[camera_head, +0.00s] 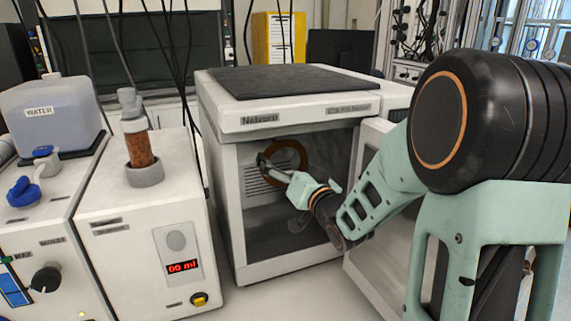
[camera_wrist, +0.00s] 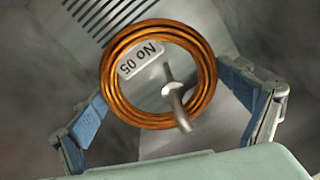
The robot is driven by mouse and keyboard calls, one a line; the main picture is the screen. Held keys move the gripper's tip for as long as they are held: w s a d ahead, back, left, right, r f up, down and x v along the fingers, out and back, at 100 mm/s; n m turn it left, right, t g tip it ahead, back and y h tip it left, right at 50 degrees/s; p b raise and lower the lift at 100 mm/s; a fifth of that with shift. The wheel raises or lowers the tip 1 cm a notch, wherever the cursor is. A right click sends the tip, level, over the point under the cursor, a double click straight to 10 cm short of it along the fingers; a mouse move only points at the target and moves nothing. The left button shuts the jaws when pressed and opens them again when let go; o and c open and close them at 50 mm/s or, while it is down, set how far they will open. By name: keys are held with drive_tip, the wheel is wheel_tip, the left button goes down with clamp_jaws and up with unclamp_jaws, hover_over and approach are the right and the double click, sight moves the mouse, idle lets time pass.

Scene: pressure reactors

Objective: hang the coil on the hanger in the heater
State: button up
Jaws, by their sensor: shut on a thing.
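The coil is a copper-coloured ring with a white "No 05" tag. It fills the middle of the wrist view (camera_wrist: 208,76) and shows inside the heater in the head view (camera_head: 304,154). My gripper (camera_wrist: 162,87) is shut on the coil, with blue-padded fingers at its left and right outer edges. In the head view my gripper (camera_head: 283,168) reaches into the open heater (camera_head: 285,118). The hanger, a metal peg (camera_wrist: 173,95), shows in the coil's opening, and its near end overlaps the lower rim. I cannot tell whether coil and peg touch.
The heater's door (camera_head: 385,265) stands open at the right, close to my arm. A vented back wall (camera_wrist: 95,15) lies behind the coil. Left of the heater stand a white device (camera_head: 150,225) with a red display and a water container (camera_head: 50,105).

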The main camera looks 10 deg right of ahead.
drive_tip(key=o, duration=1.1)
drive_tip(key=shift+s, duration=0.1)
